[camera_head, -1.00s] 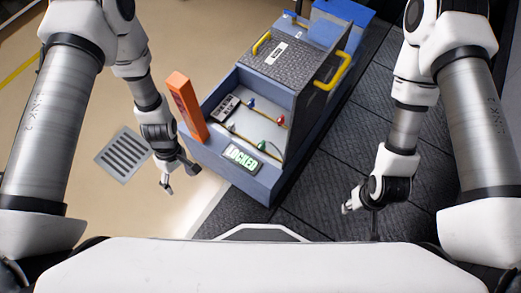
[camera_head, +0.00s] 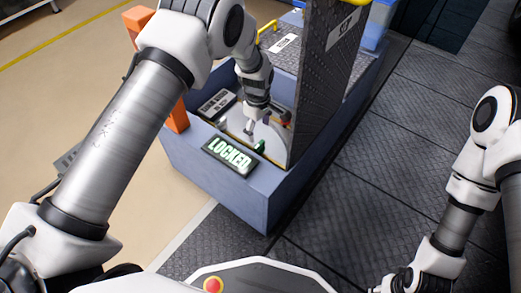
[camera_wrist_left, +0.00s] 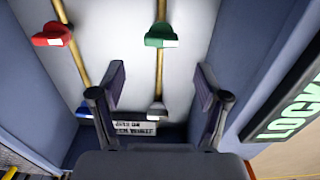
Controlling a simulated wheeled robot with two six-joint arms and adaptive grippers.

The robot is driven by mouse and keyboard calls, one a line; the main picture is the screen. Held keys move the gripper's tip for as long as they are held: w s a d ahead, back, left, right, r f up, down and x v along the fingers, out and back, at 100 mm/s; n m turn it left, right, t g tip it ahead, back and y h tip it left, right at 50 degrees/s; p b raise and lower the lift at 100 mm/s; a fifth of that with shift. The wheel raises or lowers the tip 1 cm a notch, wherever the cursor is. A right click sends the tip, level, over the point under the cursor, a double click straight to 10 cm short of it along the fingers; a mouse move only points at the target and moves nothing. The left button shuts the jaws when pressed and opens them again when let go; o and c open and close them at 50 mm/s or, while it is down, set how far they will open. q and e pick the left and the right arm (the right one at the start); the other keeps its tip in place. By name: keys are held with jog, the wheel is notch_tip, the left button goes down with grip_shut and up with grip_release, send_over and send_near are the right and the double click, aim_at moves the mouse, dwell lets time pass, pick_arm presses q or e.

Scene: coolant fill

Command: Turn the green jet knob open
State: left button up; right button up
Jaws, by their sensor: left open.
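The green jet knob (camera_head: 260,146) sits near the front of the recessed bay, close to the lit LOCKED sign (camera_head: 231,156). In the left wrist view the green knob (camera_wrist_left: 160,35) is on a brass pipe, ahead of the fingertips. My left gripper (camera_wrist_left: 161,80) is open and empty, its fingers apart and not touching the knob. In the head view my left gripper (camera_head: 250,130) reaches down into the bay, hiding part of it. My right gripper (camera_head: 392,284) is low at the bottom edge, far from the knob; its jaws are unclear.
A red knob (camera_wrist_left: 51,34) sits on another pipe, left of the green one. A blue knob (camera_wrist_left: 84,113) and a label plate (camera_wrist_left: 135,127) lie further down. The bay's walls are close around my left gripper. A raised dark lid (camera_head: 325,80) stands beside it. An orange post (camera_head: 178,116) stands at left.

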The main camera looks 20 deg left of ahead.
aim_at(259, 148)
pick_arm(q)
notch_tip(259, 148, down, 7)
jog(key=b, duration=0.3)
jog(key=c, duration=1.2)
jog(key=shift+o, duration=0.2)
jog(key=shift+r, duration=0.1)
